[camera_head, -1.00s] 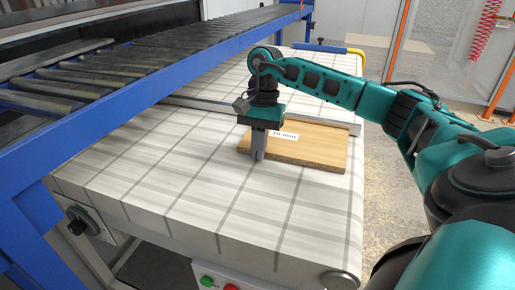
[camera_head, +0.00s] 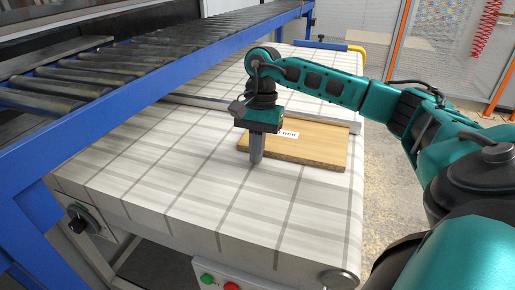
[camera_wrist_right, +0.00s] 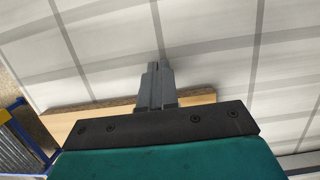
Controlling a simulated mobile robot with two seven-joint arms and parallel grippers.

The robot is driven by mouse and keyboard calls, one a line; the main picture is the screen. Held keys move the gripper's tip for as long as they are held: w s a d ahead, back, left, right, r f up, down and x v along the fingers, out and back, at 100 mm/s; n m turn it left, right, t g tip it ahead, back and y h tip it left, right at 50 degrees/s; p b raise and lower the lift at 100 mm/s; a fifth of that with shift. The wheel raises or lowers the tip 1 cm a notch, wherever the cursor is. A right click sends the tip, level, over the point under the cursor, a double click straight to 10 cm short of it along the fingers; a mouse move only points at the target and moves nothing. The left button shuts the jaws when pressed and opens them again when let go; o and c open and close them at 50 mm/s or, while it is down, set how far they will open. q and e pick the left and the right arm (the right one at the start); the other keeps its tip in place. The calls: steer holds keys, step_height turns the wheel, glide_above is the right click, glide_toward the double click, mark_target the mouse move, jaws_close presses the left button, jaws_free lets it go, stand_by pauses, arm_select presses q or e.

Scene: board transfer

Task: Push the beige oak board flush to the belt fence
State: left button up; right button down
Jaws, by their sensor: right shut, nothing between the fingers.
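The beige oak board (camera_head: 312,148) lies flat on the belt, with a white label (camera_head: 289,134) partly hidden behind my right gripper. The grey belt fence (camera_head: 205,102) runs along the board's far side. The board's far edge is close to it, but I cannot tell whether they touch. My right gripper (camera_head: 256,163) points down, shut and empty, at the board's near left end. Whether it touches the board is unclear. In the right wrist view, the shut fingers (camera_wrist_right: 159,66) reach past the board's edge (camera_wrist_right: 62,122) over the belt. My left gripper is out of view.
The pale checked belt (camera_head: 190,180) is clear in front of the board. A blue-framed roller conveyor (camera_head: 150,90) runs along the left. A control box with green and red buttons (camera_head: 207,280) sits at the near edge.

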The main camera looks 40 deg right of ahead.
steer(key=a+p+v, duration=0.1)
steer(key=p+v, duration=0.3)
steer(key=v, duration=0.2)
steer(key=shift+s+r+p, duration=0.3)
steer(key=shift+r, duration=0.2)
steer(key=shift+a, duration=0.1)
